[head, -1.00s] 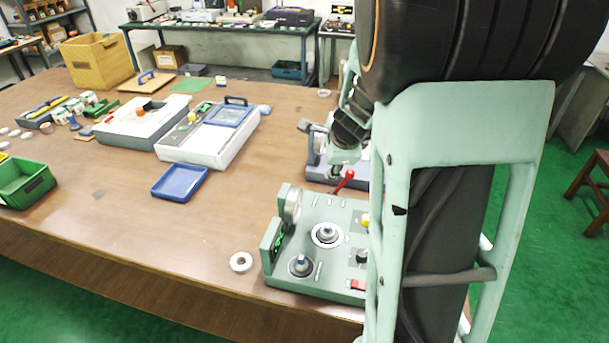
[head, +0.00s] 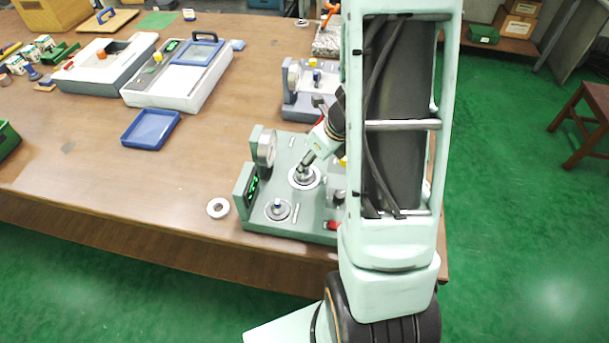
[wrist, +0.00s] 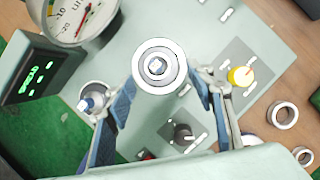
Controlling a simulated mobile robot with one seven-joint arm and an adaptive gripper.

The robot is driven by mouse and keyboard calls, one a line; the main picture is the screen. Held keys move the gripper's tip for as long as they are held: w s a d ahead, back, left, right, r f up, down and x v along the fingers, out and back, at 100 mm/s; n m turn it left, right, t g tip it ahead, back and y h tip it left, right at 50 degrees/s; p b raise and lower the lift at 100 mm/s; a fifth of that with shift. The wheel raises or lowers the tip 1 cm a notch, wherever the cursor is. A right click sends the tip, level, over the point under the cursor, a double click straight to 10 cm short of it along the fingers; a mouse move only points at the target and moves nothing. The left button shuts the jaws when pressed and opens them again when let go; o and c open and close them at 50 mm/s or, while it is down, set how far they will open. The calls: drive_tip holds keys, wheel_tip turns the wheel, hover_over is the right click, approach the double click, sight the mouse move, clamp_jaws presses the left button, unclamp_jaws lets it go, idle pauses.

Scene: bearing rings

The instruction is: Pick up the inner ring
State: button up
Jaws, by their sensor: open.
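The green bearing station (head: 300,225) stands at the table's front edge. A pale ring (wrist: 146,80) sits around its middle post (wrist: 156,67); the ring also shows in the head view (head: 296,182). My gripper (wrist: 163,92) is open just above it, with one blue-padded finger on each side and nothing held. In the head view my gripper (head: 304,168) partly covers that post. A loose pale ring (head: 210,209) lies on the table left of the station. Two more rings (wrist: 273,115) (wrist: 296,156) lie on the table in the wrist view. I cannot tell which is the inner ring.
A second post (head: 278,208), a gauge (head: 267,148), a display (head: 249,184) and a yellow knob (wrist: 241,76) rise from the station. A blue tray (head: 151,129) and a white case (head: 170,85) stand back left. The tabletop left of the station is mostly clear.

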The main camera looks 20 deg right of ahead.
sight(308, 177)
drive_tip(key=x, duration=0.2)
drive_tip(key=b+x, duration=0.1)
drive_tip(key=x, duration=0.1)
drive_tip(key=shift+s+a+f+b, duration=0.1)
drive_tip(key=shift+s+a+b, duration=0.1)
drive_tip(key=shift+b, duration=0.1)
drive_tip(key=shift+w+f, duration=0.25)
drive_tip(key=shift+f, duration=0.2)
drive_tip(key=shift+c, duration=0.4)
clamp_jaws()
drive_tip(key=shift+r, duration=0.15)
